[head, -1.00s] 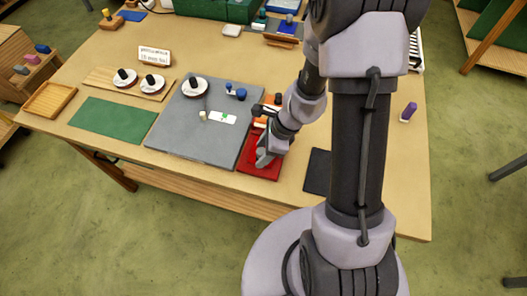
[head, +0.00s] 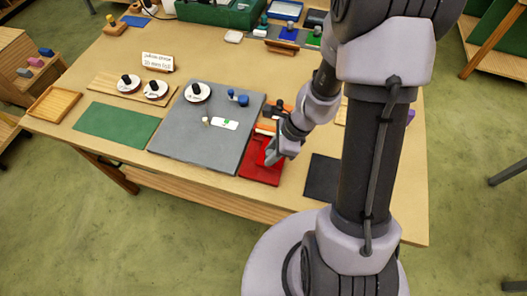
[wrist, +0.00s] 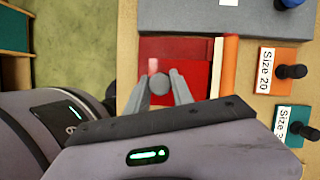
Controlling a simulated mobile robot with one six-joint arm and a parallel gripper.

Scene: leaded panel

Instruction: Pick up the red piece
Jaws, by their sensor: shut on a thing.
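The red piece (wrist: 196,72) is a brighter red patch over a darker red mat (wrist: 160,45) in the wrist view. In the head view the mat (head: 256,175) lies at the front of the table, with my gripper (head: 272,158) over it. My gripper (wrist: 160,92) is shut on a round grey knob (wrist: 159,84), which appears to belong to the red piece. My fingers and wrist hide part of the piece. I cannot tell whether it touches the mat or is just above it.
A grey board (head: 185,143) with weights lies left of the mat. A black mat (head: 321,180) lies to the right, and a green mat (head: 110,124) at far left.

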